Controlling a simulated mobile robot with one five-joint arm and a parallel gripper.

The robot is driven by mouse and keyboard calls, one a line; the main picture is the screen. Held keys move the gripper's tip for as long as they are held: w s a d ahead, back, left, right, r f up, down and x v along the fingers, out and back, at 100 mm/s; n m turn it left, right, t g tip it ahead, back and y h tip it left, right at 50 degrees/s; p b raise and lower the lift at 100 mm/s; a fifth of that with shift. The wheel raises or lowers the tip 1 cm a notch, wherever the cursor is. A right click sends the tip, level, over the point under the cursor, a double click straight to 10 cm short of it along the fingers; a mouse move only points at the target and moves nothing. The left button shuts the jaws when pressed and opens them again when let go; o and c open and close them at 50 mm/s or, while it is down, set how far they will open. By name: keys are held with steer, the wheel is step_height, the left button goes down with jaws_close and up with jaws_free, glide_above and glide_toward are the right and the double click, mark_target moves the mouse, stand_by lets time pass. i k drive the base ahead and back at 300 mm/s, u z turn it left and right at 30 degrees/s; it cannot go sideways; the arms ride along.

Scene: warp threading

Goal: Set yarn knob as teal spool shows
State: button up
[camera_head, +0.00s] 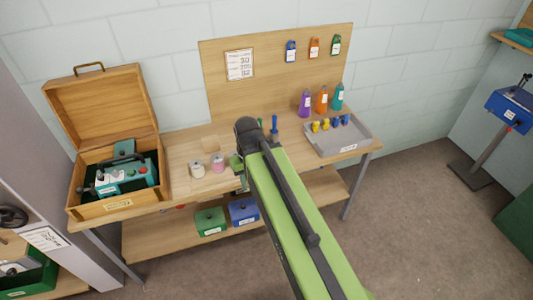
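A teal machine (124,177) with a red knob or button and other small controls sits in an open wooden box at the left; I cannot tell which control is the yarn knob. Small spool-like jars, one white (197,169) and one pink (218,164), stand on the workbench, with a green item (236,162) beside them, partly behind my arm. I cannot tell whether this green item is the teal spool. My green arm reaches over the bench; a small part of my gripper (243,183) shows beside the green item, its fingers mostly hidden.
A grey tray (352,146) with yellow and blue pieces lies on the bench's right. Purple, orange and teal bottles (337,98) stand behind it. A pegboard (225,95) holds a note (240,65) and tags. Green and blue boxes (243,211) sit below.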

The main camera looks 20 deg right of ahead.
mark_target(101, 178)
steer(key=u, duration=0.05)
steer(key=i, duration=1)
steer(key=u, duration=1.25)
steer(key=k, duration=1.1)
steer(key=z, duration=0.8)
steer(key=i, duration=0.95)
steer(key=z, duration=0.3)
